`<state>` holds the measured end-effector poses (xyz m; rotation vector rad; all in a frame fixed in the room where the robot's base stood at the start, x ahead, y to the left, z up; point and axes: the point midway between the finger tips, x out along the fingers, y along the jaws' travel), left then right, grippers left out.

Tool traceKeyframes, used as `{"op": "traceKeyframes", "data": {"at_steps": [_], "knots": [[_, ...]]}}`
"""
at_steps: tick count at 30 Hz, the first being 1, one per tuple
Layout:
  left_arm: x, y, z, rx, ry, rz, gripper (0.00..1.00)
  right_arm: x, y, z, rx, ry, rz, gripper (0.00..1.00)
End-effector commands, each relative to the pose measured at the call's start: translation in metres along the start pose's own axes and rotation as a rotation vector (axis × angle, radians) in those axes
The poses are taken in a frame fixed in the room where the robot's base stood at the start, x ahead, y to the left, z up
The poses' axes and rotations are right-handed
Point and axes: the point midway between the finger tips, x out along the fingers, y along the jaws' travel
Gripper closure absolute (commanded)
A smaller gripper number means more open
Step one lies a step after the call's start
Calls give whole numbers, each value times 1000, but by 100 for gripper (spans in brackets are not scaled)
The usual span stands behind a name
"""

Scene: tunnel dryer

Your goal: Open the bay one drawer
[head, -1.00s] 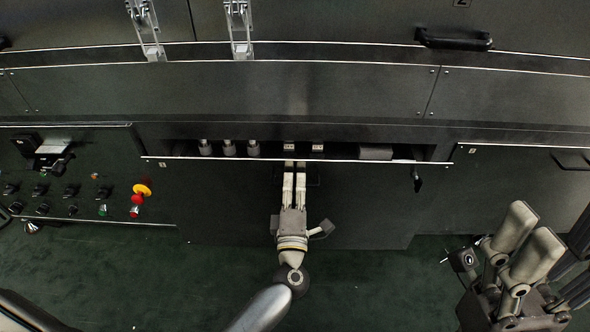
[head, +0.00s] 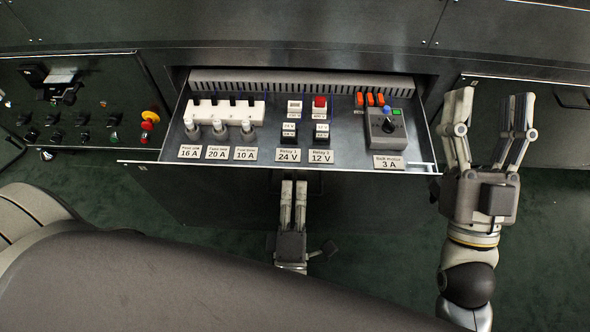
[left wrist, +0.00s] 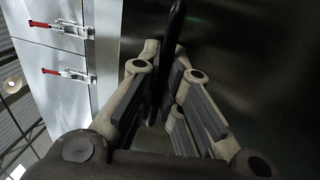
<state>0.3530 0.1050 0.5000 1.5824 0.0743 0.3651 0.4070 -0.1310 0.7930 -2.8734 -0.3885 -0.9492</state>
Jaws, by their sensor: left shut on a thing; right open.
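The drawer (head: 355,165) in the middle of the dark cabinet stands pulled out, and its inside is visible from above. My left gripper (head: 293,188) is at the middle of the drawer front, just below its top edge. In the left wrist view its fingers (left wrist: 160,95) are shut on a dark bar-shaped handle (left wrist: 174,40). The head view does not show this handle clearly. My right gripper (head: 487,108) is open and empty, fingers up, at the drawer's right front corner; I cannot tell whether it touches.
The drawer holds a white fuse block (head: 224,110), two relays (head: 320,130) and a grey motor unit (head: 387,128), with labels in front. A control panel (head: 85,100) with a yellow-and-red button is left. A closed front (head: 530,115) is right. Green floor lies below.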

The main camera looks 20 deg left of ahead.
Motion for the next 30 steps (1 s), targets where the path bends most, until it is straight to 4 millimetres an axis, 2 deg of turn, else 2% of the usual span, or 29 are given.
{"op": "traceKeyframes", "data": {"at_steps": [6,17,18,20,30], "knots": [[-12,1,0,1,0,-2,100,0,1,7,-2,-39,2,41],[-13,1,0,1,-1,-2,100,0,1,8,-2,-43,2,41],[-13,1,0,1,-1,-2,90,0,1,8,-2,-43,2,41],[-13,1,0,1,0,-2,84,0,1,8,-2,-43,2,41],[-15,2,0,1,-1,-1,84,0,1,7,-2,-41,1,41]]}}
